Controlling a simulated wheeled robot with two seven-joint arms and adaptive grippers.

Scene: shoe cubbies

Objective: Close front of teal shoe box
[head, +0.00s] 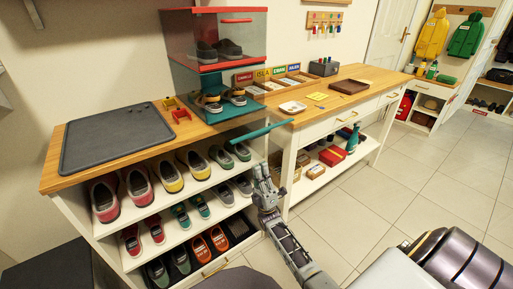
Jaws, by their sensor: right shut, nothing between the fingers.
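The teal shoe box (211,81) stands on the wooden counter under a red-trimmed clear box. Its front is open, and a pair of dark shoes with light soles (236,96) shows inside. The teal front panel (262,132) is swung down and out past the counter's front edge, seen nearly edge-on as a thin strip. My right gripper (262,172) is shut and empty, below the panel and in front of the cubby's right end. A gap shows between its fingertips and the panel. My left gripper is not in view.
The red-trimmed box (229,64) with dark shoes sits directly on top. The cubby shelves (165,212) below hold several pairs of shoes. A grey mat (115,136) and small red and yellow pieces lie left on the counter. A wooden-topped bench (315,98) stands right; floor is clear there.

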